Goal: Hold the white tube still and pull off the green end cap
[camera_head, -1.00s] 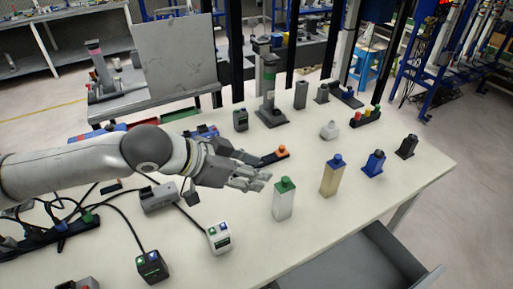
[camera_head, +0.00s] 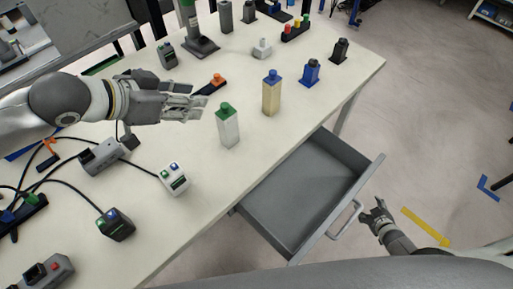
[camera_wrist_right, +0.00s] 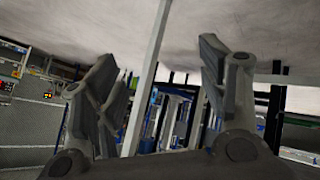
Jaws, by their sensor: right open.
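The white tube (camera_head: 229,132), a squarish upright block, stands on the table near its front edge. The green end cap (camera_head: 225,110) sits on its top. My left gripper (camera_head: 205,107) is open just left of the tube, its fingers pointing toward it at about cap height. It looks empty, with a small gap to the tube. My right gripper (camera_head: 376,211) is open and empty, low beyond the front of the table, right of the drawer. The right wrist view shows its two spread fingers (camera_wrist_right: 155,85) with nothing between them; neither tube nor cap shows there.
An open grey drawer (camera_head: 300,190) juts from the table's front, between my right gripper and the tube. A beige block with a blue cap (camera_head: 271,97) and a blue block (camera_head: 310,73) stand right of the tube. A white button box (camera_head: 174,179) stands in front left.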

